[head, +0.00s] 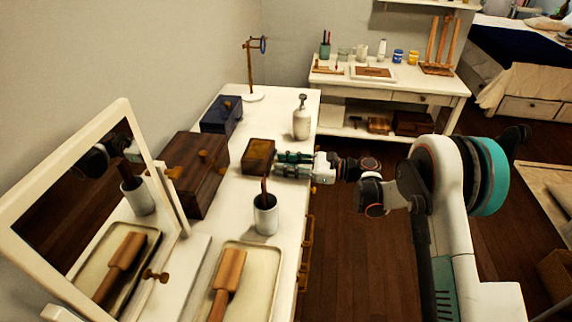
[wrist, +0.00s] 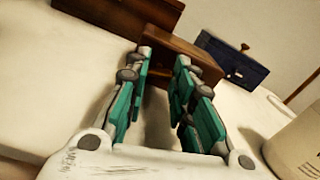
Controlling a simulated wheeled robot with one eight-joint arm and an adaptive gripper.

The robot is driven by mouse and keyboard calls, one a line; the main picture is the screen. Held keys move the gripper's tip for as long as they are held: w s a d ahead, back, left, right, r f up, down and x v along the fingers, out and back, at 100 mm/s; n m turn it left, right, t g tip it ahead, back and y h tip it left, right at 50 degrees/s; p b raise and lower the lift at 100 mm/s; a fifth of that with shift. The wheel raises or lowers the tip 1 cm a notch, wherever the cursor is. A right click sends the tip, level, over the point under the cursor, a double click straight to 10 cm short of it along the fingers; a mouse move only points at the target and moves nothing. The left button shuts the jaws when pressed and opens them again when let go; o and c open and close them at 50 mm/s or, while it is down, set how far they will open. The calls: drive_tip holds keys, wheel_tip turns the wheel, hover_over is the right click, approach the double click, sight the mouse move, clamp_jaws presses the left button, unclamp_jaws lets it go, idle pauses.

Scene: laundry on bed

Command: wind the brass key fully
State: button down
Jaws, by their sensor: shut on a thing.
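A small brown wooden box (head: 258,157) sits on the white dresser top (head: 226,186). In the wrist view this box (wrist: 188,52) is just beyond my fingertips. My gripper (head: 283,164), with teal finger pads, reaches in from the right at the box's near side. In the wrist view the two fingers of my gripper (wrist: 164,60) point at the box, one on each side of a narrow gap. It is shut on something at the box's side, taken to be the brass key. The key itself is too small or hidden by the fingers to make out.
A cup (head: 265,217) holding a dark stick stands close in front of the box. A white pump bottle (head: 302,122) stands behind my gripper. A larger dark wooden box (head: 189,185) and a blue box (head: 221,117) stand at the left and back.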

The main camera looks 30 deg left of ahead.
drive_tip(key=shift+m+b, duration=0.35)
drive_tip(key=shift+m, duration=2.25)
drive_tip(key=c, duration=1.6)
unclamp_jaws()
drive_tip(key=shift+w, duration=0.1)
drive_tip(key=shift+c, duration=0.2)
drive_tip(key=v, duration=1.2)
